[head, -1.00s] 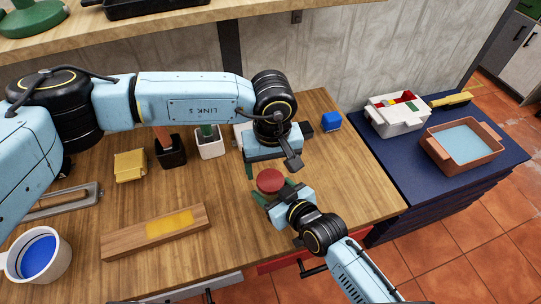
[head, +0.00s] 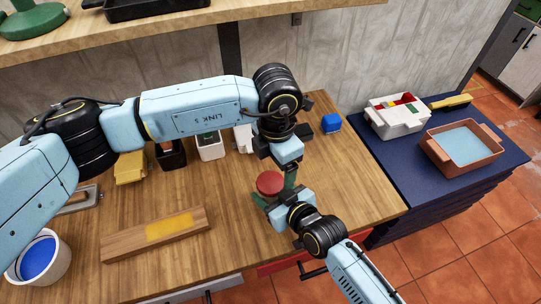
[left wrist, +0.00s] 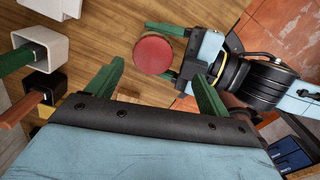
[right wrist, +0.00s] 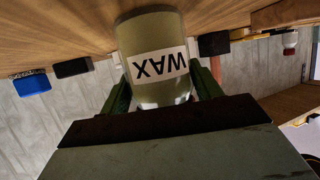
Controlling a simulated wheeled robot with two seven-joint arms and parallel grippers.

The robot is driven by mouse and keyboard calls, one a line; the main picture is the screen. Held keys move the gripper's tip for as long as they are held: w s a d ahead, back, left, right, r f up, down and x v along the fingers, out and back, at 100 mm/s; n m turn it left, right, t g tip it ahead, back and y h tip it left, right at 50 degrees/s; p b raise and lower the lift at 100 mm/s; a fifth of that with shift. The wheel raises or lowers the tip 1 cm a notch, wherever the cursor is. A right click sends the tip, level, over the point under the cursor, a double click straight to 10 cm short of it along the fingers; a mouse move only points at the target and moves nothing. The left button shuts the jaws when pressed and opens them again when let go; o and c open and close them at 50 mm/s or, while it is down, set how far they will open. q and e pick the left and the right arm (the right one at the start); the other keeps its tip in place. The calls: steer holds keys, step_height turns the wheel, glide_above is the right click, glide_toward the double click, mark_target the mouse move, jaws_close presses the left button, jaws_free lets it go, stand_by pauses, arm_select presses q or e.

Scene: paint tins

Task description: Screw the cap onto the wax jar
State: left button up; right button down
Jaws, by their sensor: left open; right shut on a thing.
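The wax jar (right wrist: 158,65) stands on the table between the fingers of my right gripper (right wrist: 160,88), which is shut on its sides. Its WAX label shows upside down in the right wrist view. The round red cap (head: 269,182) is seen from above over the jar; it also shows in the left wrist view (left wrist: 153,53). I cannot tell how firmly it is seated. My left gripper (left wrist: 158,72) is open and close above the cap, its fingers spread to either side in its own wrist view. In the head view one green left finger points down beside the cap.
A wooden board with a yellow patch (head: 155,235) lies front left, near a cup of blue paint (head: 40,257). Pots (head: 210,146) and a blue block (head: 331,123) stand at the back. A navy side table (head: 385,170) holds a white bin and a tray.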

mark_target(270, 182)
arm_select(q)
steer(key=n, duration=0.4)
steer(key=shift+r, duration=0.1)
steer(key=n, duration=0.5)
steer(key=shift+a+r+n, duration=0.15)
steer(key=shift+r+n, duration=0.05)
steer(key=shift+n, duration=0.1)
steer(key=n, duration=0.5)
steer(key=shift+w+a+r+n, duration=0.15)
steer(key=shift+a+n, duration=0.05)
steer(key=shift+n, duration=0.1)
steer(key=n, duration=0.4)
steer(key=shift+w+a+r+n, duration=0.1)
steer(key=shift+a+n, duration=0.15)
steer(key=shift+n, duration=0.05)
steer(key=shift+f, duration=4)
